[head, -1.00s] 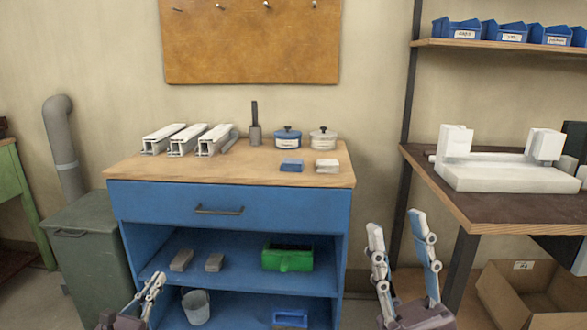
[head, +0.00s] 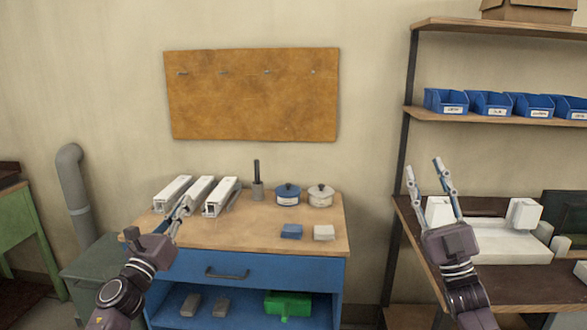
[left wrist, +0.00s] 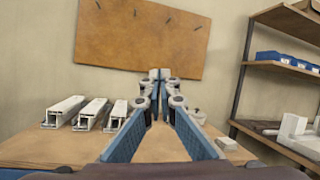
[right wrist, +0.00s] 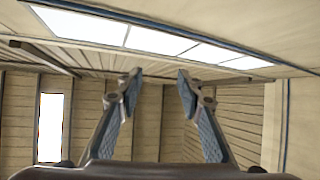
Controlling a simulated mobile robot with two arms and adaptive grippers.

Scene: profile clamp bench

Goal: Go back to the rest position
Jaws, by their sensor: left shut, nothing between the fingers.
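My left gripper (head: 184,204) is raised in front of the blue workbench (head: 290,268), its tips overlapping the white profiles in the head view. In the left wrist view its two fingers (left wrist: 160,74) meet at the tips with nothing between them. My right gripper (head: 425,166) points up in front of the shelf unit at the right. Its fingers are apart and empty, and the right wrist view shows the gap between the tips (right wrist: 159,74) against the ceiling.
White profiles (head: 172,191), a blue pot (head: 287,196), a white pot (head: 320,197), a blue block (head: 291,231) and a white block (head: 324,232) stand on the benchtop. A white fixture (head: 508,245) sits on the right table. Blue bins (head: 446,102) line the shelf.

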